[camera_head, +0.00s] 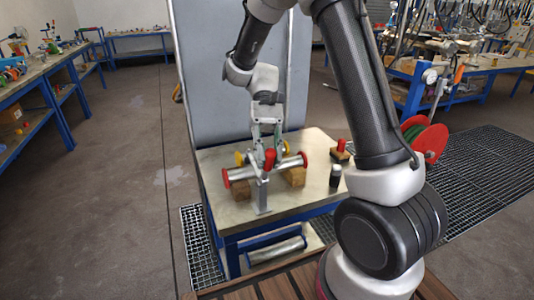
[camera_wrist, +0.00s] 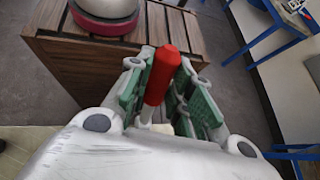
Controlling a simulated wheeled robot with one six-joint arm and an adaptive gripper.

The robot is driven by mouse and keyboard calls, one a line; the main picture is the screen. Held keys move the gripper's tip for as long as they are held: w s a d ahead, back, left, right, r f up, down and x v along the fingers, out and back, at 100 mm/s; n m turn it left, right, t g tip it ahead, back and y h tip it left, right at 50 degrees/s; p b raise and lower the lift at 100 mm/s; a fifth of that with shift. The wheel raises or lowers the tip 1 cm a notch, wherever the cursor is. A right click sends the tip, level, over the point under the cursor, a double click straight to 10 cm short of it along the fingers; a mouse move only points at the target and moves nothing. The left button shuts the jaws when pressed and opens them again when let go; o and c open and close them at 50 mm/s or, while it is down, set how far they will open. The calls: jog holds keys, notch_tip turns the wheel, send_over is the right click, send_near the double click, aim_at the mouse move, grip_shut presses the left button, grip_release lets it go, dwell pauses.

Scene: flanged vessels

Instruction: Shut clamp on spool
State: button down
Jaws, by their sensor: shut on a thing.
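The spool (camera_head: 242,174) is a silver pipe with red end flanges, lying on the metal-topped bench. The clamp's red handle (camera_head: 269,160) stands upright near the middle of the spool, above a grey clamp post (camera_head: 262,194). My gripper (camera_head: 267,146) reaches down from above, its fingers on either side of the handle. In the wrist view the red handle (camera_wrist: 160,78) stands between the green finger pads, and my gripper (camera_wrist: 158,68) is shut on it. The clamp's jaw is too small and partly hidden to tell its position.
Wooden blocks (camera_head: 294,177) support the spool, with yellow parts behind it. A dark, white-banded bottle (camera_head: 335,176) and a red-topped block (camera_head: 341,151) stand at the bench's right. A grey panel (camera_head: 213,80) rises behind the bench (camera_head: 308,199). Open floor lies left.

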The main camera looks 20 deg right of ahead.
dwell(0.4)
jog(key=c, duration=1.3)
grip_release()
jog(key=shift+o, duration=0.2)
jog(key=shift+w, duration=0.1)
jog(key=v, duration=1.2)
jog(key=shift+f, duration=0.1)
